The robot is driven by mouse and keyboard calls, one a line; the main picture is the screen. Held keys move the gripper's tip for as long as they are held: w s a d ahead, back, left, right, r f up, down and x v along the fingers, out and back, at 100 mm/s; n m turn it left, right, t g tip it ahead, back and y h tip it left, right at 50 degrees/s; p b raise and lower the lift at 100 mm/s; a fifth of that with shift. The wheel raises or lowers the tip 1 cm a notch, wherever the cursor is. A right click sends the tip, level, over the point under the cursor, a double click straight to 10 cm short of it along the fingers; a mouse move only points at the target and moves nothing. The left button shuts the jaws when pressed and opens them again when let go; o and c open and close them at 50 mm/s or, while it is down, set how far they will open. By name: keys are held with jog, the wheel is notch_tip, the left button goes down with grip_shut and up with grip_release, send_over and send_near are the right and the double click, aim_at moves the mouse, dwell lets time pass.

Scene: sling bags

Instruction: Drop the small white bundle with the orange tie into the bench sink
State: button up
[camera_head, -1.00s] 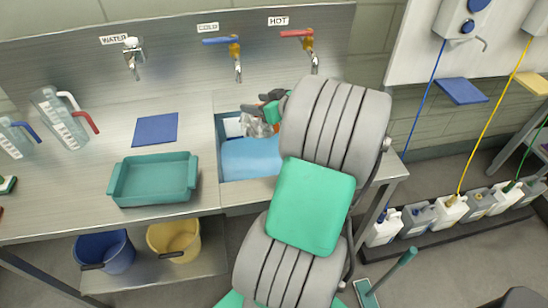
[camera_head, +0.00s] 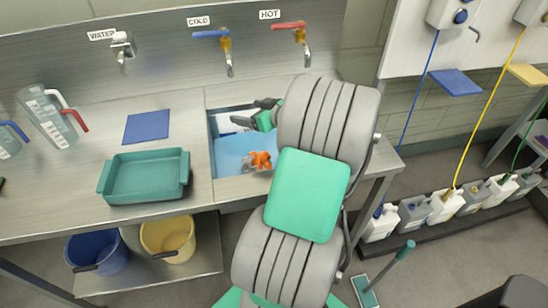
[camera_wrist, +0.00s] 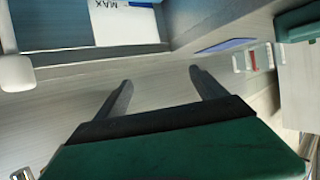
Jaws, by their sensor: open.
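The bench sink (camera_head: 216,150) is a rectangular basin in the steel bench with light blue in its lower part. An orange tied piece, part of the small bundle (camera_head: 262,160), shows inside the sink at its right side near my arm. Little or no white of the bundle can be made out. My gripper (camera_head: 252,112) is over the back of the sink, behind the bundle and apart from it. In the wrist view my gripper (camera_wrist: 161,80) has its two fingers spread with nothing between them. A corner of the sink (camera_wrist: 100,55) with a MAX mark shows there too.
A teal tray (camera_head: 145,197) and a blue cloth (camera_head: 146,127) lie on the bench left of the sink. Clear jugs (camera_head: 47,120) stand farther left. Taps (camera_head: 228,55) hang on the back wall above the sink. Buckets (camera_head: 168,238) sit on the lower shelf.

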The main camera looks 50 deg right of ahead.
jog(key=shift+s, duration=0.1)
jog(key=v, duration=0.7)
jog(key=shift+s+r+b, duration=0.2)
jog(key=shift+s+b, duration=0.05)
jog(key=shift+b, duration=0.2)
